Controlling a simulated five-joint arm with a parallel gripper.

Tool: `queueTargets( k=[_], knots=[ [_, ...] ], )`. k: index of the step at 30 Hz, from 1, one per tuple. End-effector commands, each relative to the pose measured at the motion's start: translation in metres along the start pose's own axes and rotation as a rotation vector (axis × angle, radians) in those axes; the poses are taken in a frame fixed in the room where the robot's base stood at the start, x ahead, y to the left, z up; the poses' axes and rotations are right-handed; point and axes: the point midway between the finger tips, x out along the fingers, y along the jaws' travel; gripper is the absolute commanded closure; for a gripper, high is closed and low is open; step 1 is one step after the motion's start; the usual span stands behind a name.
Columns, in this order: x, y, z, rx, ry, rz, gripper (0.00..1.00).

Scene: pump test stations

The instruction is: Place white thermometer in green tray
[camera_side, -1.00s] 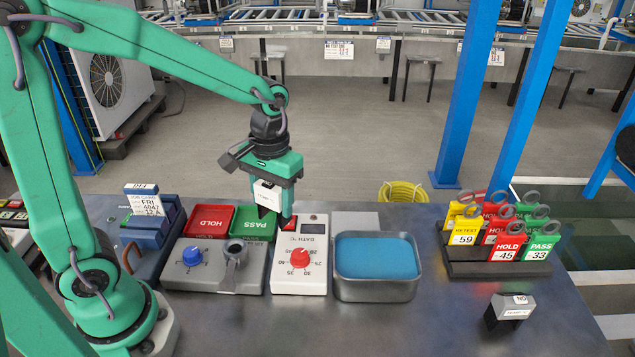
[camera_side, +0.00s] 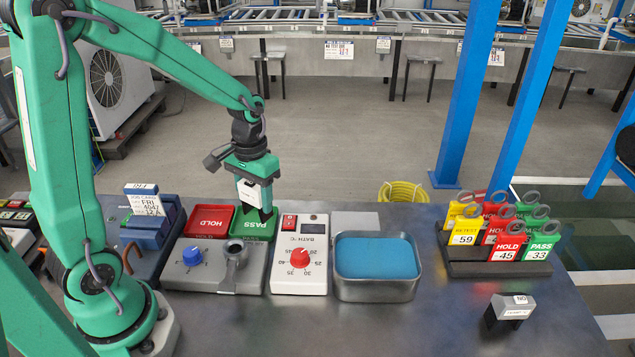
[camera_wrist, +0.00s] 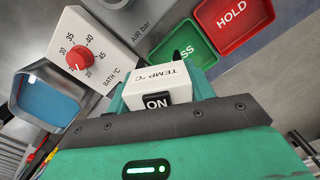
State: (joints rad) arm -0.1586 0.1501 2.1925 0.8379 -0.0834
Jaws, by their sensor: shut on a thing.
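The white thermometer (camera_side: 250,193) is between the fingers of my gripper (camera_side: 257,207), which is shut on it. In the wrist view the thermometer (camera_wrist: 160,88) shows its "TEMP °C" label and a black "ON" switch. The green tray (camera_side: 246,234), marked PASS, lies at the back of the bench, right of the red tray. My gripper is over the green tray's right part in the side view, its tips overlapping the tray in the picture; contact cannot be told. In the wrist view the green tray (camera_wrist: 190,47) is partly hidden behind the thermometer.
A red HOLD tray (camera_side: 209,221) adjoins on the left. In front is a grey unit with a blue knob (camera_side: 192,256). To the right are a white bath control (camera_side: 299,281) and a metal bath of blue liquid (camera_side: 376,257). A tag rack (camera_side: 482,269) and a small grey-black item (camera_side: 512,307) stand further right.

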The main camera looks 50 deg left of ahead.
Motion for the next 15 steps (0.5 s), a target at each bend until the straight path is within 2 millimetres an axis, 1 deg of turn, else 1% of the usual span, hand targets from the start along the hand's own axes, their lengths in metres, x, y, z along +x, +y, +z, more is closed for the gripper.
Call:
queueTargets(
  k=[1, 6, 10, 15],
  knots=[
    [0.006, -0.009, -0.004, -0.006, -0.003, 0.001, 0.76],
    [0.019, -0.029, -0.017, -0.004, -0.002, 0.003, 0.76],
    [0.025, -0.037, -0.022, -0.003, 0.0, 0.004, 0.76],
    [0.026, -0.04, -0.024, 0.001, 0.001, 0.004, 0.76]
  ],
)
